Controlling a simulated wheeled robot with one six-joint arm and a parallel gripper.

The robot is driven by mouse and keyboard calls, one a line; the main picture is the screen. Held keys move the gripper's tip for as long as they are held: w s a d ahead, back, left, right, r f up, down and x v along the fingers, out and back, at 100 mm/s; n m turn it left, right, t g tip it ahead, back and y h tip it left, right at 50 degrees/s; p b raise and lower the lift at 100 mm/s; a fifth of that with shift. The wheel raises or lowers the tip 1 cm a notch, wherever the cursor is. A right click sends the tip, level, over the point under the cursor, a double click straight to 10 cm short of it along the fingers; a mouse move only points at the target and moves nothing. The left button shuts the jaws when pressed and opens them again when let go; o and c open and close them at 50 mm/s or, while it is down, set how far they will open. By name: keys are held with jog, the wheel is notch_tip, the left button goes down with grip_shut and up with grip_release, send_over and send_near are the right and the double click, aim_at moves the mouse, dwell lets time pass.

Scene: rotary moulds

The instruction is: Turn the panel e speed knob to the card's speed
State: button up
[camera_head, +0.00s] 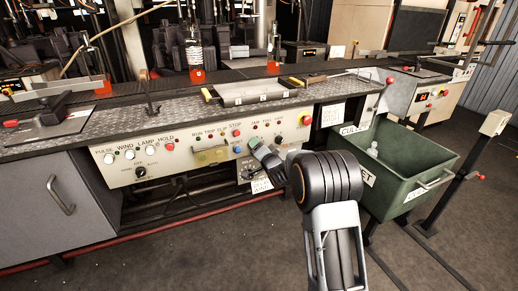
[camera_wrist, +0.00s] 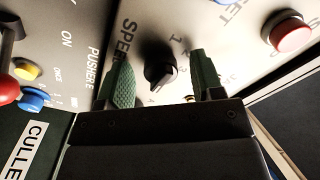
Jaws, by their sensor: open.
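My gripper (camera_wrist: 161,60) is open, one green-padded finger on each side of the knob. Whether the fingers touch it is not clear. In the head view, my gripper (camera_head: 258,148) is in front of the long control panel (camera_head: 185,178) and hides part of it. White cards (camera_head: 261,185) show on this machine, but their writing is too small to read.
In the wrist view, a red button (camera_wrist: 289,34) is at the right, and yellow (camera_wrist: 27,71) and blue (camera_wrist: 33,100) buttons are at the left. In the head view, a green cullet bin (camera_head: 398,165) stands right of my arm.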

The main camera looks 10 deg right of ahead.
jog(key=s+d+p, duration=0.2)
jog(key=s, duration=1.1)
jog(key=shift+s+d, duration=0.25)
jog(key=shift+s, duration=0.1)
jog(key=s+r+n+g+h+p, duration=0.2)
jog(key=s+r+g+p, duration=0.1)
jog(key=r+p, duration=0.45)
jog(key=s+r+n+g+h+p, duration=0.1)
jog(key=s+r+g+h+p, duration=0.2)
jog(key=r+p, duration=0.5)
jog(key=s+a+r+n+g+p, duration=0.1)
jog(key=s+r+n+g+p, duration=0.1)
jog(key=s+r+p, duration=0.3)
jog(key=s+a+r+n+g+y+p, duration=0.1)
jog(key=s+r+n+g+p, duration=0.2)
jog(key=s, duration=1)
notch_tip(320, 180, up, 5)
jog(key=g+p, duration=0.2)
jog(key=shift+s+a+g+y, duration=0.2)
jog(key=shift+s+g+y, duration=0.1)
jog(key=shift+s, duration=0.05)
jog(key=shift+s+a+n, duration=0.15)
jog(key=shift+s+n, duration=0.15)
jog(key=shift+s, duration=0.15)
jog(key=shift+c, duration=0.2)
